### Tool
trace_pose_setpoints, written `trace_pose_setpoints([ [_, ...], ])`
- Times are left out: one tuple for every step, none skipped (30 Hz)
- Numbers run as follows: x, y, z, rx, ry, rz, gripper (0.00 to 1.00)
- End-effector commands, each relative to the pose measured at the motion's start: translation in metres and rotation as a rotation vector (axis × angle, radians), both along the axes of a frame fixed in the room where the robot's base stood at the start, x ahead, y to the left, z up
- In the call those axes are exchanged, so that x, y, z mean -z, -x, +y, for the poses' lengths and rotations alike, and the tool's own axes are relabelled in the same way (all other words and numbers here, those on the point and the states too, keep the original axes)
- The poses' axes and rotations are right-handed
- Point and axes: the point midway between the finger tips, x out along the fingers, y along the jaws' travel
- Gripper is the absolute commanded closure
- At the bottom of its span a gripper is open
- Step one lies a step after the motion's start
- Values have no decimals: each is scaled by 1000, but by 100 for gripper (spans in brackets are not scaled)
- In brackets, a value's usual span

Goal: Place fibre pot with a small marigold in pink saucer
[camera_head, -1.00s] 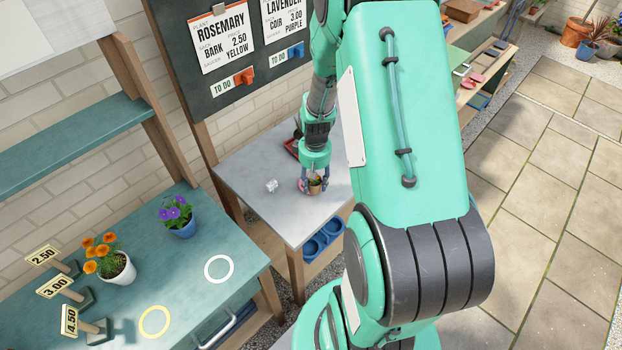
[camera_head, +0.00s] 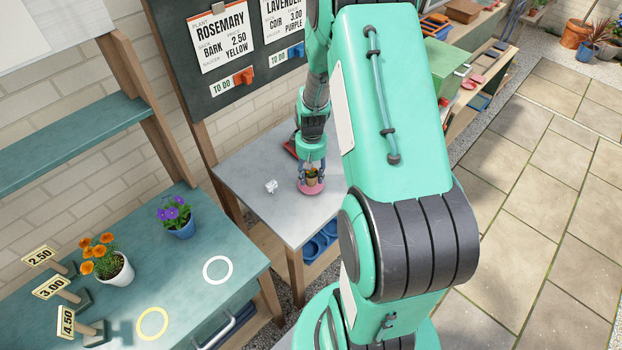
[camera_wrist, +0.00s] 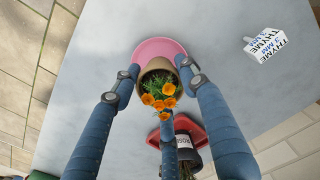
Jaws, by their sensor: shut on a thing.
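My gripper (camera_head: 312,172) is shut on the fibre pot (camera_head: 312,181), with blue fingers around it. The brown pot also shows in the wrist view (camera_wrist: 153,66), upright, with the small orange marigold (camera_wrist: 160,95) in it. The pink saucer (camera_head: 310,190) lies on the grey table directly under the pot. In the wrist view the saucer's (camera_wrist: 158,46) rim shows beyond the pot. I cannot tell whether the pot's base touches the saucer; the base is hidden in the wrist view.
A white THYME tag (camera_wrist: 268,46) lies on the grey table (camera_head: 255,165) to the left in the head view. A red tray (camera_wrist: 195,130) with a dark container is near the gripper. The green table (camera_head: 190,260) holds potted flowers and price signs.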

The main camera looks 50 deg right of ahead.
Motion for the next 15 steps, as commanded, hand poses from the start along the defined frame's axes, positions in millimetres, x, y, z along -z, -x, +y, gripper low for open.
trace_pose_setpoints([
  [8, 0, 0, 0, 0, -1, 85],
  [11, 0, 0, 0, 0, -1, 85],
  [15, 0, 0, 0, 0, -1, 85],
  [17, 0, 0, 0, 0, -1, 85],
  [18, 0, 0, 0, 0, 0, 85],
  [20, 0, 0, 0, 0, -1, 85],
  [20, 0, 0, 0, 0, -1, 85],
  [20, 0, 0, 0, 0, -1, 85],
  [20, 0, 0, 0, 0, -1, 85],
  [19, 0, 0, 0, 1, -1, 85],
  [19, 0, 0, 0, 1, -1, 85],
  [19, 0, 0, 0, 1, -1, 85],
  [19, 0, 0, 0, 1, -1, 85],
  [19, 0, 0, 0, 1, -1, 85],
  [19, 0, 0, 0, 1, -1, 85],
])
